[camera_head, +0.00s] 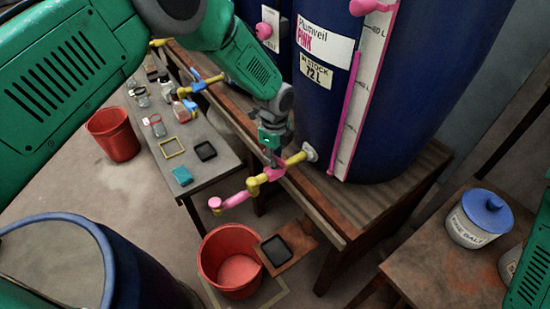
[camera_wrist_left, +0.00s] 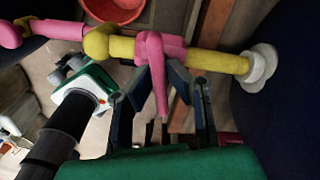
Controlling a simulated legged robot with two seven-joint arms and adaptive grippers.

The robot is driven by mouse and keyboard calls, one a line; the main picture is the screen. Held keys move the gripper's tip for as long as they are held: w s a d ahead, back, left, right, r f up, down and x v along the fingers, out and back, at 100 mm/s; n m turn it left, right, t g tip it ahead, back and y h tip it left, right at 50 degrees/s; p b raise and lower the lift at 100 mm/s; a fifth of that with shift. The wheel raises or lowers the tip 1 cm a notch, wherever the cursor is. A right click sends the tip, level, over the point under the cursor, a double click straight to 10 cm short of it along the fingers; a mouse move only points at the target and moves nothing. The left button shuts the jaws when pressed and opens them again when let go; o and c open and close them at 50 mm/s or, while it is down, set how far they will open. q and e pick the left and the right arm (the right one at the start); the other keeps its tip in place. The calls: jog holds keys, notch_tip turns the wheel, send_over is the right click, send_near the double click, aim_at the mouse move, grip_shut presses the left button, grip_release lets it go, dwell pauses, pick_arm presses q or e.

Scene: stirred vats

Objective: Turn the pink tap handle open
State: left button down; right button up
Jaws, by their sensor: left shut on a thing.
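The tap is a yellow pipe (camera_head: 296,158) coming out of the dark blue vat labelled PINK (camera_head: 345,90), with a pink spout (camera_head: 236,200) bent out over the bench edge. The pink tap handle (camera_wrist_left: 158,75) sits on a collar around the yellow pipe in the left wrist view. Its lever lies between the fingers of my left gripper (camera_wrist_left: 166,92). In the head view my left gripper (camera_head: 271,150) is at the tap, shut on the handle and partly hiding it. My right gripper is not in view; only part of my right arm shows.
A red bucket (camera_head: 231,262) stands on the floor below the spout. A grey table (camera_head: 215,145) with small items is at the left. A white jar with a blue lid (camera_head: 480,218) is on the right table.

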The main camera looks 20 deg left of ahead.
pick_arm(q)
jog(key=shift+w+r+n, duration=0.15)
jog(key=shift+w+n, duration=0.05)
jog(key=shift+n, duration=1)
jog(key=shift+w+a, duration=0.1)
dwell(0.4)
jog(key=c, duration=1.7)
grip_release()
jog(key=shift+o, duration=0.7)
notch_tip(320, 180, up, 12)
